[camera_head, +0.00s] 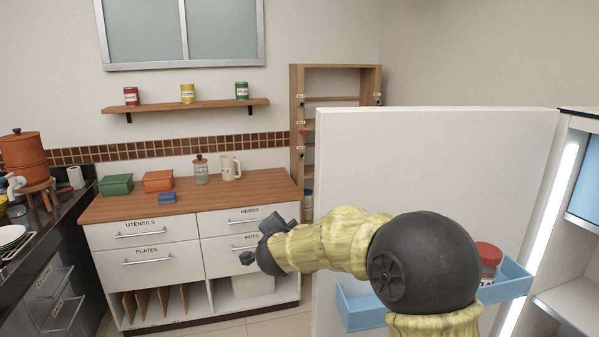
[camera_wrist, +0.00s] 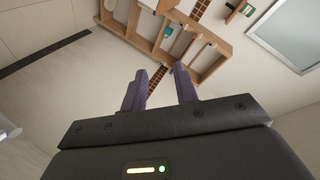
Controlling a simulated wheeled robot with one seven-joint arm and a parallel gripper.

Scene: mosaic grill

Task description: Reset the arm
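My gripper (camera_head: 262,240) shows in the head view at the end of my yellow and black arm, in front of the pots drawer of the wooden-topped cabinet. In the wrist view my gripper (camera_wrist: 160,85) has its two dark fingers apart, with nothing between them. The fingers point towards the wall and the tall wooden shelf rack, which appears tilted there. My arm hides part of the white door and its blue shelf in the head view.
An open white door (camera_head: 430,150) stands close behind my arm, with a blue door shelf (camera_head: 362,312) holding a red-lidded jar (camera_head: 489,262). The wooden counter (camera_head: 190,205) holds boxes, a jar and a pitcher. A wooden rack (camera_head: 340,80) stands behind. Some floor is clear.

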